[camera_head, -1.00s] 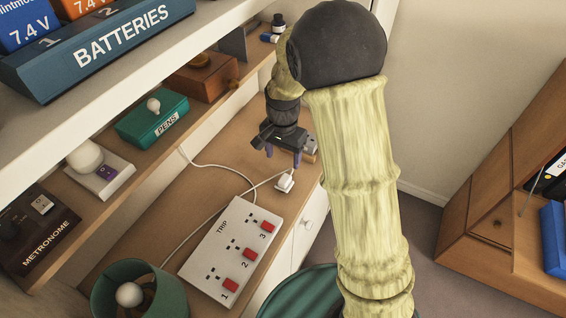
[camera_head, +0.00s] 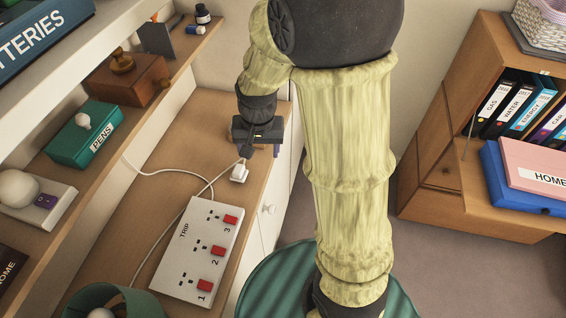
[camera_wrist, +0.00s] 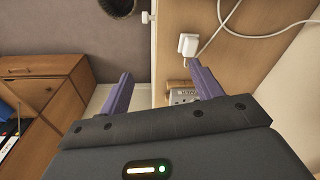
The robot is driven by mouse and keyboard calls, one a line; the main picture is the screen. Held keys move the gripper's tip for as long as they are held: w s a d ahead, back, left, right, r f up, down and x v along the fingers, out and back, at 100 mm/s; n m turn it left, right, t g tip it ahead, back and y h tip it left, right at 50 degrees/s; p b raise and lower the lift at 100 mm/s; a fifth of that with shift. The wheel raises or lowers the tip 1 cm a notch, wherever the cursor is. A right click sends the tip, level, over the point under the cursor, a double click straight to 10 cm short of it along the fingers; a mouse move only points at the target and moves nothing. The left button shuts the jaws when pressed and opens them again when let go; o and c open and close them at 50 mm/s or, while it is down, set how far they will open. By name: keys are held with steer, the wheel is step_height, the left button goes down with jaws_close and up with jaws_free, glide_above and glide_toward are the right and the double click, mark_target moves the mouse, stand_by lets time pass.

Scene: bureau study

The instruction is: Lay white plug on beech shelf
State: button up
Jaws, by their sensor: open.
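The white plug (camera_head: 239,173) lies on the lower wooden surface (camera_head: 190,135), near its front edge, with a white cord running from it. It also shows in the wrist view (camera_wrist: 187,45), beyond the fingertips. My gripper (camera_head: 261,152) is open and empty, above that surface and just behind the plug in the head view. In the wrist view its purple fingers (camera_wrist: 165,82) are spread apart, and the plug is not between them. A wooden shelf (camera_head: 50,172) above the lower surface carries boxes. I cannot tell which of the two is the beech shelf.
A white power strip (camera_head: 198,250) with red switches lies in front of the plug. A socket block (camera_wrist: 181,95) shows between my fingers in the wrist view.

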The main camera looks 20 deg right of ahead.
steer(key=s+d+r+n+t, duration=0.1)
steer(key=s+d+n, duration=0.2)
steer(key=s, duration=0.5)
steer(key=shift+s+d+r+n, duration=0.3)
steer(key=shift+d+r, duration=0.1)
steer(key=shift+d, duration=0.25)
